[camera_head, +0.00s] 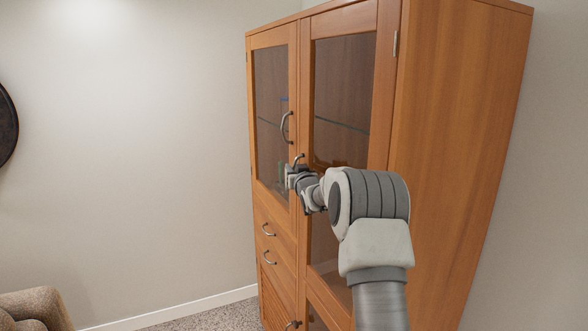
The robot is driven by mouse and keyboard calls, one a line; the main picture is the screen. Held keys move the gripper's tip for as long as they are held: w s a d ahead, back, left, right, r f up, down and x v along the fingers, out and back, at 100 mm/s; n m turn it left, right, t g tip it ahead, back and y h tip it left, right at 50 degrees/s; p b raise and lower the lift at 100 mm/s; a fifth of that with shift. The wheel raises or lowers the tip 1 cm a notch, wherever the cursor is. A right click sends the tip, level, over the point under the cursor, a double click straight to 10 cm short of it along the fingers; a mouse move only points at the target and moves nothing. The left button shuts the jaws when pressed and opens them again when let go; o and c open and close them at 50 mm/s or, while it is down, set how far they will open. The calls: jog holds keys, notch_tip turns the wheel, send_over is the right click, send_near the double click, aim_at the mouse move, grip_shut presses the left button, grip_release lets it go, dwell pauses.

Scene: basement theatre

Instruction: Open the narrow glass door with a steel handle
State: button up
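A tall wooden cabinet has two upper glass doors side by side, and both look shut. The left glass door (271,90) has a curved steel handle (287,127) near its right edge. The right glass door (342,90) is taller and runs down behind my arm. A short curved metal piece, which looks like the top of another handle (298,158), shows just above my gripper (291,178), by the seam between the doors. My gripper is close to the cabinet front, below the left door's handle. Its fingers are small and partly hidden, so grip and contact cannot be told.
Drawers with steel handles (268,230) are below the left door, and another handle (291,325) shows at the bottom. A brown upholstered seat (35,305) stands at lower left. Carpet (215,318) shows between it and the cabinet. The cabinet's side panel (465,130) is at right.

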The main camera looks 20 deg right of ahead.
grip_shut()
dwell(1.3)
